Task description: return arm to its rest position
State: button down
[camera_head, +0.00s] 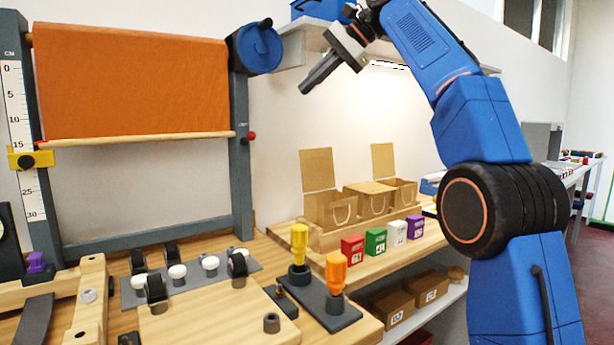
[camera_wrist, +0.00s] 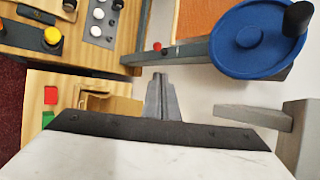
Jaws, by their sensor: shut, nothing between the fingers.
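My blue arm rises on the right in the head view and bends over to the left at the top. My gripper (camera_head: 320,76) is raised in the air, right of the blue crank wheel (camera_head: 259,48) and above the cardboard boxes. In the wrist view my gripper (camera_wrist: 159,80) has its fingers together, with nothing held. The blue wheel (camera_wrist: 258,38) with its black knob also shows there, to the right of the fingertips.
An orange cloth (camera_head: 132,82) hangs in a grey frame at the left. A wooden counter carries yellow and orange-handled tools, white knobs and small coloured boxes (camera_head: 375,242). Open cardboard boxes (camera_head: 331,208) stand behind. A wall shelf (camera_head: 291,58) is close to my gripper.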

jog(key=s+d+f+n+t+h, duration=0.1)
jog(key=s+d+f+h, duration=0.1)
jog(key=s+d+f, duration=0.6)
jog(key=s+d+f+n+t+h, duration=0.1)
jog(key=s+d+f+n+h, duration=0.15)
jog(key=s+d+f, duration=0.65)
jog(key=s+d+f+n+h, duration=0.1)
jog(key=s+d+f, duration=0.2)
jog(key=s+f, duration=0.4)
jog(key=s+d+f+n+h, duration=0.2)
jog(key=s+f, duration=0.6)
jog(key=f, duration=1)
jog(key=s+d+f+n+h, duration=0.1)
jog(key=s+d+f, duration=0.5)
jog(key=f, duration=0.7)
jog(key=shift+s+f+n+g+h, duration=0.3)
jog(key=shift+s+n, duration=0.45)
jog(key=shift+s, duration=0.35)
